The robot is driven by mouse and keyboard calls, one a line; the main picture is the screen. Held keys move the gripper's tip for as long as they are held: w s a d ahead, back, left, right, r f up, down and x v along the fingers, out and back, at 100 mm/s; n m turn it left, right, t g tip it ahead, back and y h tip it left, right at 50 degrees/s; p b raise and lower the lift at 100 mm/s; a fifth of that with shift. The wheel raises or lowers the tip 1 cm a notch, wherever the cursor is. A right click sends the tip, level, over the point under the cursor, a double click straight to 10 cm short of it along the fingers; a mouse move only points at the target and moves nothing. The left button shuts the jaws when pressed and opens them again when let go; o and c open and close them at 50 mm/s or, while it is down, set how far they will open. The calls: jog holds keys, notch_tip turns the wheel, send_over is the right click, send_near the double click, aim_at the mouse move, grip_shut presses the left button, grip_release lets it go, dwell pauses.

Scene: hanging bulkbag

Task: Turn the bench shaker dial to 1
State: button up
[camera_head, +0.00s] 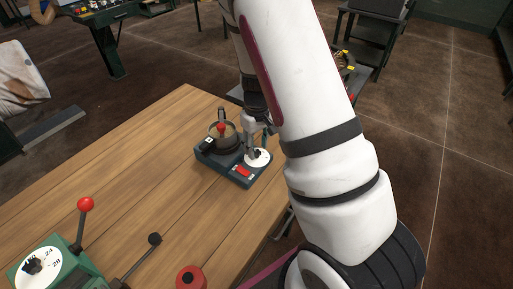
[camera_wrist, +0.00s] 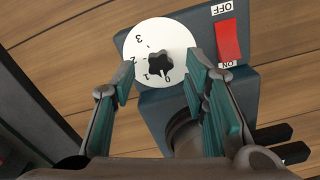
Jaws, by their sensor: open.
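The bench shaker (camera_head: 212,158) is a dark blue-grey box on the wooden table. Its dial (camera_head: 263,160) is a white disc with a black knob. In the wrist view, the white dial plate (camera_wrist: 138,38) shows the numbers 3, 2, 1 and 0, and the black lobed knob (camera_wrist: 160,62) stands at its middle. A pale mark lies on the knob's lower side near the 0; its exact direction is hard to read. My gripper (camera_wrist: 157,65) is open, its green-padded fingers on either side of the knob with gaps visible. In the head view my gripper (camera_head: 252,146) is over the dial.
A red switch (camera_wrist: 229,42) between OFF and ON labels lies beside the dial. A round pot (camera_head: 222,140) with a red knob sits on the shaker. A green device (camera_head: 75,262) with a red-ball lever (camera_head: 85,204) stands at front left. The table middle (camera_head: 130,150) is clear.

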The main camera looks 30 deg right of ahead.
jog(key=shift+f, duration=0.7)
grip_shut()
jog(key=shift+m, duration=0.3)
jog(key=m, duration=0.9)
dwell(0.4)
